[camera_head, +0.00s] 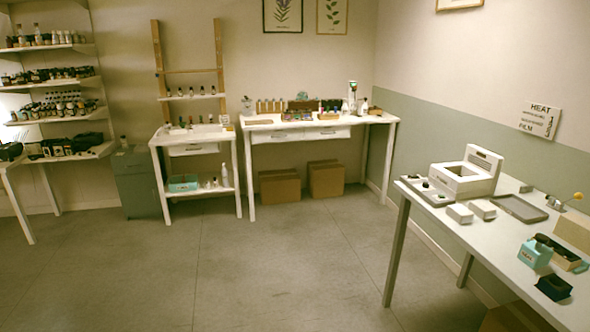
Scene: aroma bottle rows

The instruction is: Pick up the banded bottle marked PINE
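Rows of small bottles (62,107) stand on the wall shelves at the far left. Several more bottles stand in a row on the ladder shelf (205,96) and along the back of the white desk (258,124). All are too small and far away for me to read a label or make out bands, so I cannot tell which one is marked PINE. Neither of my grippers is in view.
A white table (456,222) at the right holds a white machine (466,174), trays and small boxes. Two cardboard boxes (280,187) sit under the desk. A grey-green cabinet (136,185) stands left of the ladder shelf. The middle floor is clear.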

